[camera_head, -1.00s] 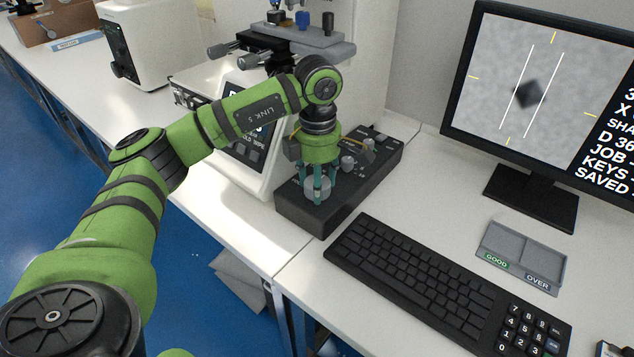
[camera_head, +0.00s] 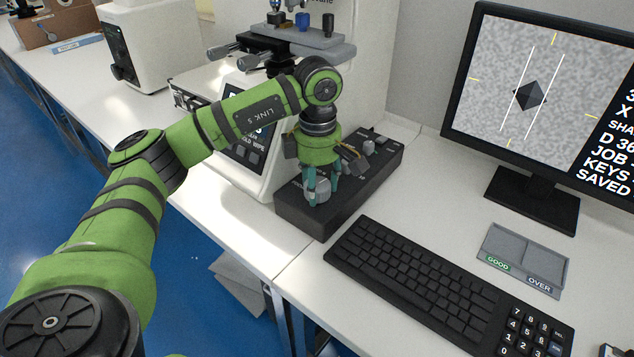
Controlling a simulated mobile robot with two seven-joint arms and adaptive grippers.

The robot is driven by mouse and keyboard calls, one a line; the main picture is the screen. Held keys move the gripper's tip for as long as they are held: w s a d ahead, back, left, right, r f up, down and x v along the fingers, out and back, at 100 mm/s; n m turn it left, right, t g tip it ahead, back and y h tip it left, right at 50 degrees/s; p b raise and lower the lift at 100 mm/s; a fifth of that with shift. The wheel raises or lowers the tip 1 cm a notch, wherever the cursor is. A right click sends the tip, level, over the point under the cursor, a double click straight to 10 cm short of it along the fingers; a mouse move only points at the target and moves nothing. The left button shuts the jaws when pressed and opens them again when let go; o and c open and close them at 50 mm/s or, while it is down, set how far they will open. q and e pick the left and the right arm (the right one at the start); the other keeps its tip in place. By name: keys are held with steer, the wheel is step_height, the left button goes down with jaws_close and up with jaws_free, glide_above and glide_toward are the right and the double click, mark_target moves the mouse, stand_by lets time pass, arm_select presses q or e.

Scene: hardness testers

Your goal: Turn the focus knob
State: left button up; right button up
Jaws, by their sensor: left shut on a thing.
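The focus knob (camera_head: 317,190) is a grey round knob on the near end of a black control box (camera_head: 300,217). My left gripper (camera_head: 318,194) points down over the box, with its teal fingers shut around this knob. The fingers and palm hide part of the knob and the label beside it. The monitor (camera_head: 529,92) shows a dark, sharp-edged diamond between two white lines on a speckled grey ground. My right gripper is not in view.
A black keyboard (camera_head: 430,285) lies close to the right of the box. A grey GOOD/OVER tray (camera_head: 522,262) lies below the monitor. The white tester (camera_head: 262,165) with its stage (camera_head: 300,42) stands behind my left arm.

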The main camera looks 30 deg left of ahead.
mark_target(319, 184)
arm_select(q)
steer(key=o, duration=1.1)
steer(key=shift+d, duration=0.15)
steer(key=shift+o, duration=0.2)
step_height(319, 184, up, 12)
